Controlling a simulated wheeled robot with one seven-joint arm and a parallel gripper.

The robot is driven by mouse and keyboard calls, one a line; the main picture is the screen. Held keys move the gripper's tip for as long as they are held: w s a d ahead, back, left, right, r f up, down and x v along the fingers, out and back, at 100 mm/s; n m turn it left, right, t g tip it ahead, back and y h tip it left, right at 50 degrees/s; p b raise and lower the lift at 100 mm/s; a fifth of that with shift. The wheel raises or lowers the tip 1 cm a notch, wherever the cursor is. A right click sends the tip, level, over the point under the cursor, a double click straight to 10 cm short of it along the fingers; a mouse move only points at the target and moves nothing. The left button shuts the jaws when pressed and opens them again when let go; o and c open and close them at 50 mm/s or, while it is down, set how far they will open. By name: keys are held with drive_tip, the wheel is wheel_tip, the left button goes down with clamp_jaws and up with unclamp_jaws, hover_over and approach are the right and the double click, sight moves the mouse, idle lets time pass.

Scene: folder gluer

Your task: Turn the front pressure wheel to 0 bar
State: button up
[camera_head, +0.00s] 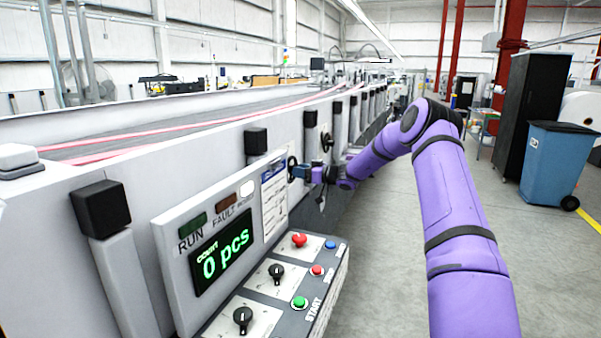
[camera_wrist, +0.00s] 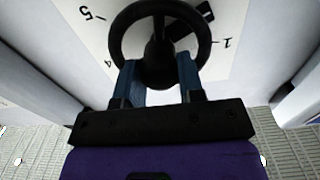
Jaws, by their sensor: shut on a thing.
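The nearer black handwheel (camera_head: 291,169), which I take for the front pressure wheel, is on the machine's side just past the control panel. In the wrist view the wheel (camera_wrist: 118,38) fills the top, in front of a white dial (camera_wrist: 95,40). The numbers 5, 4 and 1 show upside down. A dark mark (camera_wrist: 190,25) shows behind the wheel at the upper right; the 0 is not visible. My gripper (camera_head: 303,172) is at this wheel. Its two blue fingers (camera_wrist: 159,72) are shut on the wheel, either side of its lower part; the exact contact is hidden.
A second black handwheel (camera_head: 327,142) sits farther along the machine. The control panel (camera_head: 222,250), with knobs and buttons, juts out nearer me. Grey floor (camera_head: 365,270) is clear beside the machine. A blue bin (camera_head: 555,165) and a black cabinet (camera_head: 530,100) stand at right.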

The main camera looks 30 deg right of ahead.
drive_tip(key=shift+f+n, duration=0.15)
drive_tip(key=shift+n, duration=0.85)
drive_tip(key=o, duration=0.9)
drive_tip(key=v, duration=1.1)
